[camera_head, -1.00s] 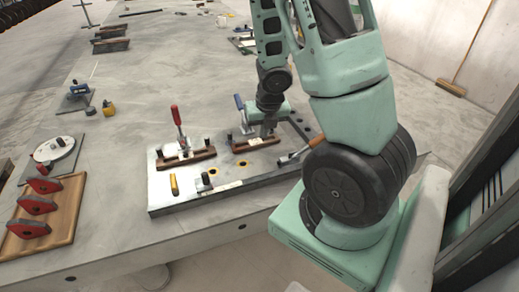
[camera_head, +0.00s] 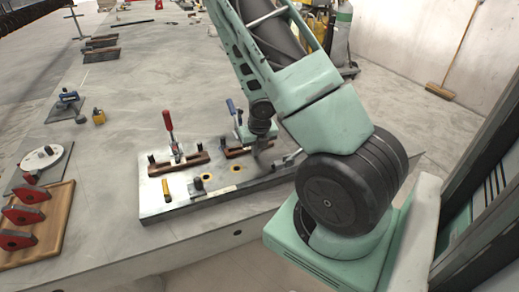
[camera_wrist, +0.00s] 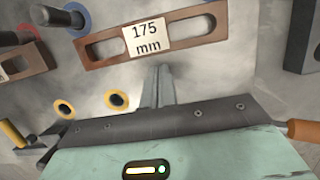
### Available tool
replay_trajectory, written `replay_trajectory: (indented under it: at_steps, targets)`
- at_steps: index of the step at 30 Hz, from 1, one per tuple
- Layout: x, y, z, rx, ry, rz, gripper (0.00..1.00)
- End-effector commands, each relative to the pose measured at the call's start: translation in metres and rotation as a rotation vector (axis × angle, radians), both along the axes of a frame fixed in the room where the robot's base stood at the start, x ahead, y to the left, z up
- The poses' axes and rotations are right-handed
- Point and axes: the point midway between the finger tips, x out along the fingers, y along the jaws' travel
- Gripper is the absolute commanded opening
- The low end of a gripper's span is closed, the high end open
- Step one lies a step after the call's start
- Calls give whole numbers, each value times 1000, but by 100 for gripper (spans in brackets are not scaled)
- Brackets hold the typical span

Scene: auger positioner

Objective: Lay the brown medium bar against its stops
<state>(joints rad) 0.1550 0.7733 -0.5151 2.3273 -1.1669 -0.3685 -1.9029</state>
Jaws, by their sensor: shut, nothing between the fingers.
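A brown slotted bar with a "175 mm" label (camera_wrist: 148,38) lies on the fixture plate (camera_head: 215,196), across the top of the wrist view. In the head view, the brown bar by the blue-handled clamp (camera_head: 236,153) appears to be the same one, partly hidden by my arm. Black pins (camera_wrist: 58,16) stand by its left end in the wrist view. My gripper (camera_wrist: 158,72) is shut and empty, its fingertips just on the near side of the labelled bar. In the head view my gripper (camera_head: 262,143) is low over the plate's right part. Whether the bar touches its stops cannot be told.
A second brown bar (camera_head: 180,164) lies by the red-handled clamp (camera_head: 171,132). Yellow-ringed holes (camera_wrist: 116,98) and an orange handle (camera_wrist: 303,130) are close to my gripper. A wooden tray (camera_head: 55,228) with red parts stands left. Table between is clear.

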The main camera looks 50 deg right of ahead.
Motion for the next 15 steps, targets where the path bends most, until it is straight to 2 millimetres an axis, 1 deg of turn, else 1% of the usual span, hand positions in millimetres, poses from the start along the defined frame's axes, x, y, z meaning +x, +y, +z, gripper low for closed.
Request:
replay_trajectory:
  at_steps: [4, 15]
  targets:
    - [5, -3, 0, 1, 1, -1, 0]
    - [8, -5, 1, 0, 0, -1, 0]
